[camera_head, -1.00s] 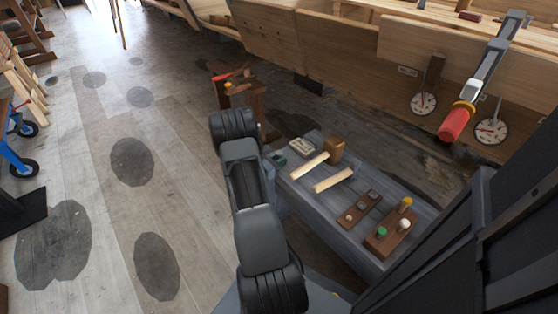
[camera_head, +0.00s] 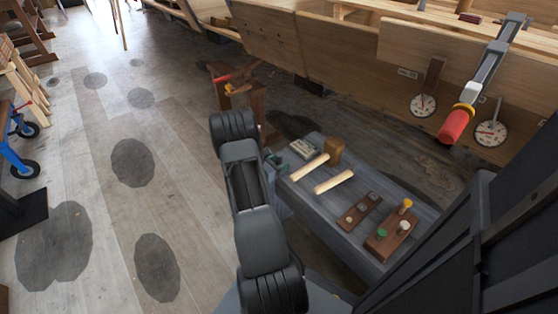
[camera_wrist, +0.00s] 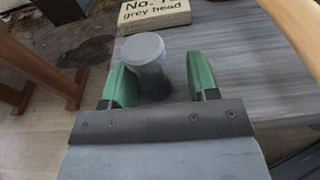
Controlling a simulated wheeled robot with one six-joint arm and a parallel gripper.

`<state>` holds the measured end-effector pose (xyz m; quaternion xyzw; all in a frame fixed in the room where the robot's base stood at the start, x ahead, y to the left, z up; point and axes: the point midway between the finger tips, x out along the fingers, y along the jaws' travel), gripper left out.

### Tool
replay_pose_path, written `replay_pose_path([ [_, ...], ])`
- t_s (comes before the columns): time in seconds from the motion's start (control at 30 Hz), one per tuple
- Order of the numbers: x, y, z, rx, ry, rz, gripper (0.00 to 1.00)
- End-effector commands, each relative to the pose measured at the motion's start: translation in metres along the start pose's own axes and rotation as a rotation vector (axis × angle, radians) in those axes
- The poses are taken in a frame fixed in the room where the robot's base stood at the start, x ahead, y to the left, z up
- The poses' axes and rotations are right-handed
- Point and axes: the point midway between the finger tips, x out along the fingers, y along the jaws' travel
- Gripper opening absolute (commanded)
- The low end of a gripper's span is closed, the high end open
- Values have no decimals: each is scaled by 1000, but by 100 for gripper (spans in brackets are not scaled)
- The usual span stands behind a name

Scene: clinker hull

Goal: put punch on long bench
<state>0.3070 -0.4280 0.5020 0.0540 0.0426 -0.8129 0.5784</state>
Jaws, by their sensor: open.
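A grey cylinder with a round flat top (camera_wrist: 145,48), which looks like the punch, stands upright in the wrist view. My gripper (camera_wrist: 160,84) is open, with one green finger on each side of it. The cylinder is nearer the left finger, and a gap shows on the right. Its lower end is hidden behind my gripper. In the head view my gripper (camera_head: 274,161) is at the far left end of a grey-topped bench (camera_head: 350,232), and the punch cannot be made out there. I cannot tell whether this is the long bench.
A wooden mallet (camera_head: 335,149), another wooden handle (camera_head: 333,182) and small racks (camera_head: 390,236) lie further along the bench. A brown wooden stand (camera_head: 256,100) is behind.

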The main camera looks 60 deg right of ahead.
Motion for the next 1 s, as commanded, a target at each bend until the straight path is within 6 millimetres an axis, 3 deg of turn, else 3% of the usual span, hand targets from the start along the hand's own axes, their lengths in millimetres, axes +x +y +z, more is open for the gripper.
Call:
replay_pose_path([
  [0.2,-48,4,3,-2,-3,16,53],
  [0.5,-97,4,3,2,-7,15,53],
  [0.7,-113,3,3,4,-8,12,53],
  [1.0,-117,3,2,5,-9,12,53],
])
